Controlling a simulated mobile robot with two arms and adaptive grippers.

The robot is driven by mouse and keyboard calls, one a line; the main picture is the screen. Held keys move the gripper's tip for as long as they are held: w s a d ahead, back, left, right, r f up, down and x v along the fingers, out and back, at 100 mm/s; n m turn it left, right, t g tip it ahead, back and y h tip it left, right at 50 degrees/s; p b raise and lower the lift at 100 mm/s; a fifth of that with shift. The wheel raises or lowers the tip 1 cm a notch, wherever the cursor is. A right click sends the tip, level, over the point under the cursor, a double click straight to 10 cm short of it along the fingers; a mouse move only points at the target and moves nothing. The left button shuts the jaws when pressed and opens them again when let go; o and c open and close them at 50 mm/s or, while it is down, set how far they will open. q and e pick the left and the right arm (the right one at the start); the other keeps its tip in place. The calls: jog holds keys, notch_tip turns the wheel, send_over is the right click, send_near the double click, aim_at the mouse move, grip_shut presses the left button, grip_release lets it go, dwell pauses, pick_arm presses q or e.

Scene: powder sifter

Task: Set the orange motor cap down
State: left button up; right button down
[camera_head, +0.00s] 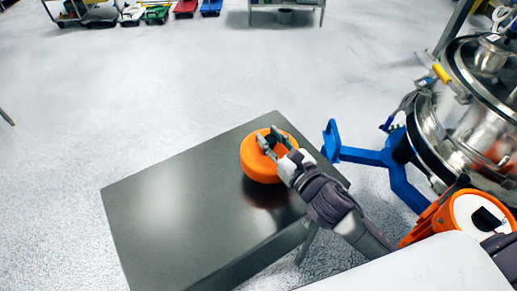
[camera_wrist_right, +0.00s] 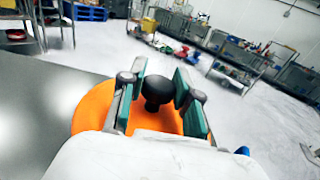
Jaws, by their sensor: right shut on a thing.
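The orange motor cap (camera_head: 256,166) is a round, thick disc at the right end of the dark metal table (camera_head: 170,205). It also shows in the right wrist view (camera_wrist_right: 93,108), with a dark knob (camera_wrist_right: 158,88) at its centre. My right gripper (camera_head: 266,138) reaches in from the lower right, its fingers on either side of the knob, and it is shut on the cap. The cap looks level. A reddish reflection shows on the table below it; I cannot tell whether its underside touches the top. My left gripper is out of view.
The steel sifter machine (camera_head: 470,120) stands right of the table, with a blue leg frame (camera_head: 375,157) near the table's right corner. The table's left and middle are bare. Shelves with coloured bins (camera_head: 155,13) stand far back across open floor.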

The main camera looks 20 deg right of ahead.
jog(key=shift+w+a+f, duration=0.8)
jog(key=shift+w+a, duration=0.05)
jog(key=shift+w, duration=0.15)
jog(key=shift+f, duration=1.9)
jog(key=shift+f+b, duration=0.15)
jog(key=shift+b, duration=0.2)
jog(key=c, duration=0.8)
grip_release()
jog(key=b+v, duration=0.2)
jog(key=v, duration=0.9)
jog(key=shift+s+d, duration=0.2)
jog(key=shift+s, duration=0.35)
